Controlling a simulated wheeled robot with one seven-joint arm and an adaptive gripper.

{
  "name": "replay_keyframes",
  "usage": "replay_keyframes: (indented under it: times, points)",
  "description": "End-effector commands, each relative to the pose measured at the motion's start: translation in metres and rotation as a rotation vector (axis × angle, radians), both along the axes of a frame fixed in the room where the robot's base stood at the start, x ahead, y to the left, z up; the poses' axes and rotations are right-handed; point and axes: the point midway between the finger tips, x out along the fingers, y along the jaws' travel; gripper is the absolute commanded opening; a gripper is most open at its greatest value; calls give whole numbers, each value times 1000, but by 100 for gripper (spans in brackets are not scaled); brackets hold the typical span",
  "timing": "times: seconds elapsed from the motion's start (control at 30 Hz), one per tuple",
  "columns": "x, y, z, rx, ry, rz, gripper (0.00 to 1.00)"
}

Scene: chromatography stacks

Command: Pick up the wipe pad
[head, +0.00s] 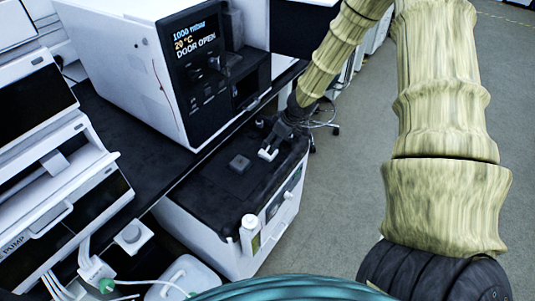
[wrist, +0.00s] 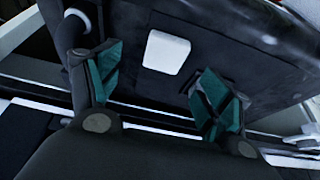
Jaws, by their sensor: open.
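A small white square pad, apparently the wipe pad (wrist: 166,52), lies on a dark surface in the wrist view. It shows beyond and between my two teal-lined fingertips, with gaps around it. My gripper (wrist: 160,90) is open and holds nothing. In the head view my gripper (head: 276,140) is low over the black top of the white cabinet (head: 205,190). A small white piece (head: 268,154) shows at its tips, and a grey square (head: 239,162) lies to the left. I cannot tell which of these is the pad.
A white bottle (head: 249,236) stands at the cabinet's front corner. A large white instrument (head: 130,65) with a lit display stands behind to the left. Stacked pump units (head: 50,190) are at far left. Open floor (head: 345,180) lies to the right.

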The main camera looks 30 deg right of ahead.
Motion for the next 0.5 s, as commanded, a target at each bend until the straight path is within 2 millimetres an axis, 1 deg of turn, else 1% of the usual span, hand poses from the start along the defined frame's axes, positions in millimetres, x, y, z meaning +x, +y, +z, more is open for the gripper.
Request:
replay_keyframes:
  times: [0.03,0.33,0.5]
  points:
    - [1,0,-6,-2,2,1,79]
    - [5,2,-15,-1,1,-1,79]
    - [8,7,-27,-3,2,1,79]
